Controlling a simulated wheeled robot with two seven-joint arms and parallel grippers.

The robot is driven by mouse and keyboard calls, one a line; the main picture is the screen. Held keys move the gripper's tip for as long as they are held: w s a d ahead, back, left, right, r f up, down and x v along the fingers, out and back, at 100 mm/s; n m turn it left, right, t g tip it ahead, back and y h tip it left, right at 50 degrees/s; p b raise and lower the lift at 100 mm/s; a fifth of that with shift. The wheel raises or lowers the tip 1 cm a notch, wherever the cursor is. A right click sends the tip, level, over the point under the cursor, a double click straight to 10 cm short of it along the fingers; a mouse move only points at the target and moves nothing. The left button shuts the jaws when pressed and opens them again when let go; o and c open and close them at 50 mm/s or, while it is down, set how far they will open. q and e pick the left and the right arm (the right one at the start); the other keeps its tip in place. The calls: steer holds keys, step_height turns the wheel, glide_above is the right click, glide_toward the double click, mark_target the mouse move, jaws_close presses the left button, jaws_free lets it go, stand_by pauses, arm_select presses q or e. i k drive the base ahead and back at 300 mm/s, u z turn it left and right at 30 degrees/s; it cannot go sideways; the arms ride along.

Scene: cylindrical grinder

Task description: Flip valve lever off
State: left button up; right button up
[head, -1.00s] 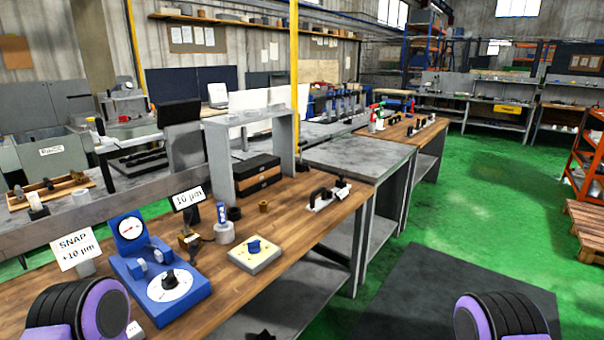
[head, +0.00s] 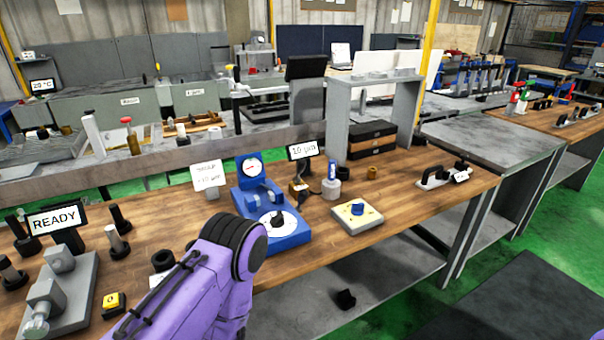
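I cannot make out for certain which item is the valve lever. A brass-coloured post with a red top (head: 131,136) stands on the grey machine behind the bench; it is too small to tell whether it is a valve. A light block with a blue knob (head: 357,210) sits on the wooden bench, right of a blue dial fixture (head: 280,235). A plate with black handles (head: 445,175) lies near the bench's right end. A purple link of my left arm shows at the bottom, but neither gripper is in view.
The wooden bench (head: 400,205) crosses the view. A READY sign (head: 54,219), a grey clamp fixture (head: 78,292) and a yellow button box (head: 114,301) stand at its left. A grey shelf frame (head: 339,125) rises at the back.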

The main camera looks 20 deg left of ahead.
mark_target(301, 164)
steer(key=u, duration=0.05)
steer(key=k, duration=0.6)
steer(key=z, duration=0.8)
steer(key=i, duration=1.65)
steer(key=u, duration=1)
steer(key=i, duration=0.3)
steer(key=u, duration=0.45)
